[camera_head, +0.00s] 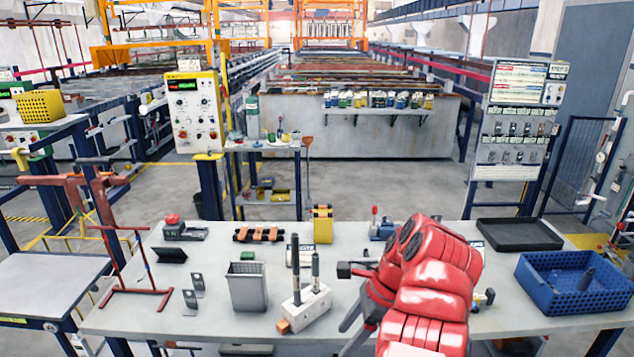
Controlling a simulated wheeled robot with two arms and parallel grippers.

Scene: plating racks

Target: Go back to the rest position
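My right arm comes in from the bottom right as a bulky red arm over the front middle-right of the grey worktable (215,330). Dark finger-like parts of my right gripper (352,322) show at the arm's lower left, pointing down and left. They are partly hidden by the arm, and the gap between the fingertips does not show clearly. I see nothing that is clearly held in it. My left arm and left gripper are not in view.
Close to the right gripper stands a white block with black-handled tools (306,305). Left of it are a grey bin (247,288) and a red stand (135,290). A blue perforated crate (573,290) and black tray (518,235) lie right. Bare tabletop shows at front left.

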